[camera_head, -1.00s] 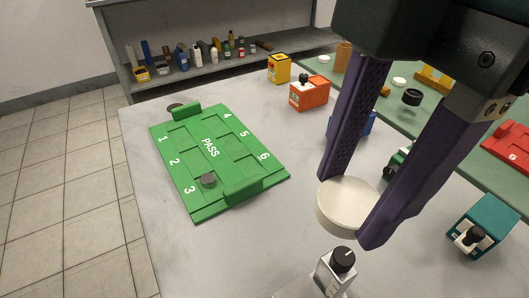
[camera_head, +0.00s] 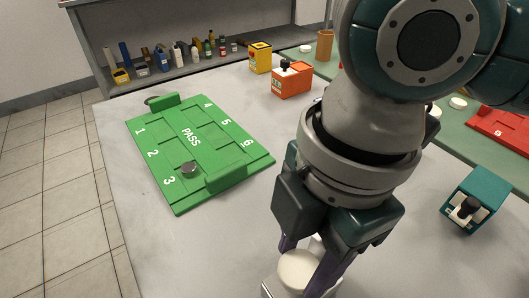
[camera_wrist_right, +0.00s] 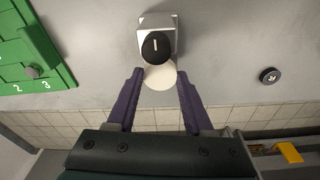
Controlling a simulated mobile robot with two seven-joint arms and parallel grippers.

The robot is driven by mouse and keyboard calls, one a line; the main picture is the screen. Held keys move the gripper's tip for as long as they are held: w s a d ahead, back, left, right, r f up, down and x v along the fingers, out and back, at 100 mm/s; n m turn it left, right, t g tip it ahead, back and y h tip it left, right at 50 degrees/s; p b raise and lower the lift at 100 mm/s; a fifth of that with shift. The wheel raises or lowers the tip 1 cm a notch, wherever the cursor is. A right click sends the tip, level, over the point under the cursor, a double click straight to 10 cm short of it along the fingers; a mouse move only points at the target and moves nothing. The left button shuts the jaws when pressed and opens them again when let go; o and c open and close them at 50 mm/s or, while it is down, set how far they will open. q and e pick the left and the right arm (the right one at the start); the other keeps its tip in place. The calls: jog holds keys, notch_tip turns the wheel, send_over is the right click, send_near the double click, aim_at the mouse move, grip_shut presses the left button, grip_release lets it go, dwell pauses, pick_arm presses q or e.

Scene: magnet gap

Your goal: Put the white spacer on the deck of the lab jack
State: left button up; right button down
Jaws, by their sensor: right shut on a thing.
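The white spacer (camera_head: 298,267) is a round, pale disc between the purple fingers of my right gripper (camera_head: 304,262), low in the head view. In the right wrist view the spacer (camera_wrist_right: 160,77) sits between the fingertips of my right gripper (camera_wrist_right: 159,74), which is shut on it. A silver-grey block (camera_wrist_right: 173,24) with a black knob (camera_wrist_right: 155,47) stands just beyond it; the knob partly covers the spacer's edge. I cannot tell whether this block is the lab jack, or whether the spacer touches it. My left gripper is out of view.
A green PASS tray (camera_head: 225,176) with a grey disc (camera_head: 189,169) lies left. Orange (camera_head: 292,82), yellow (camera_head: 260,57) and teal (camera_head: 474,201) boxes stand farther off. A black knob-like piece (camera_wrist_right: 270,75) lies right in the wrist view. Table between tray and gripper is clear.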

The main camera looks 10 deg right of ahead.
aim_at(304, 265)
notch_tip(304, 265, down, 3)
jog(key=shift+f+b, duration=0.1)
jog(key=shift+b, duration=0.35)
jog(key=shift+f, duration=0.2)
jog(key=shift+f, duration=0.15)
jog(key=shift+c, duration=1.4)
grip_release()
jog(key=r+p, duration=0.1)
jog(key=r, duration=0.2)
jog(key=d+r+p, duration=0.1)
jog(key=r, duration=0.3)
jog(key=r+p, duration=0.1)
jog(key=r, duration=0.3)
jog(key=shift+w+d+r, duration=0.15)
jog(key=shift+r, duration=0.5)
